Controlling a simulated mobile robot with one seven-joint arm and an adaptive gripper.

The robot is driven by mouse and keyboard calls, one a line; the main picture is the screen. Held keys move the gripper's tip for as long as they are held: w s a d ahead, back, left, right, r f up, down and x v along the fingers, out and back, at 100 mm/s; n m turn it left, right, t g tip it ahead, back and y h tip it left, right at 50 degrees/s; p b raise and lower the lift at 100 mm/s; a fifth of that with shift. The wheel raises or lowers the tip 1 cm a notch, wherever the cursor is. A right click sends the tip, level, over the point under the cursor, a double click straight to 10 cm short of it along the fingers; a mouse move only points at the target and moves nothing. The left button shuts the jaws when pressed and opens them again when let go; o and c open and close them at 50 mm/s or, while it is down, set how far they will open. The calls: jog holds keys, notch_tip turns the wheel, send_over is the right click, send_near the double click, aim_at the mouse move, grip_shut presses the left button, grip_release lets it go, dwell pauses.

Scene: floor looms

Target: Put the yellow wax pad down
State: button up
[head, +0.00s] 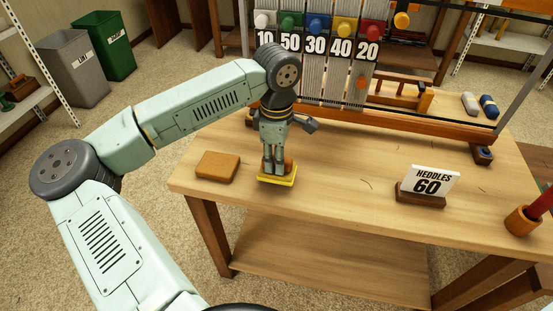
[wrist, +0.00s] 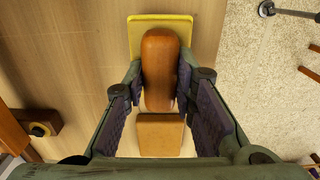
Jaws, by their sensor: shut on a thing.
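The yellow wax pad (head: 277,181) is a flat yellow slab with a rounded brown handle on top. My gripper (head: 275,168) points down and is shut on that handle. In the wrist view the two fingers hold the brown handle (wrist: 160,60) from both sides, and the yellow slab (wrist: 145,22) shows beyond it. The pad is low over the front left of the wooden table (head: 345,195), at or just above the top; I cannot tell whether it touches.
An orange-brown block (head: 218,166) lies left of the pad, near the table edge. A "HEDDLES 60" sign (head: 428,184) stands to the right, with a cup (head: 522,221) farther right. The loom (head: 360,120) stands behind. Bare tabletop lies between pad and sign.

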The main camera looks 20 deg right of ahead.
jog(key=shift+f, duration=1)
jog(key=shift+f, duration=0.25)
jog(key=o, duration=1)
jog(key=shift+o, duration=0.2)
jog(key=shift+r, duration=0.2)
jog(key=shift+r+p, duration=0.25)
jog(key=shift+p, duration=0.15)
notch_tip(320, 180, up, 10)
jog(key=b, duration=0.2)
jog(key=shift+r+b, duration=0.25)
jog(key=shift+b, duration=0.05)
jog(key=shift+r, duration=0.6)
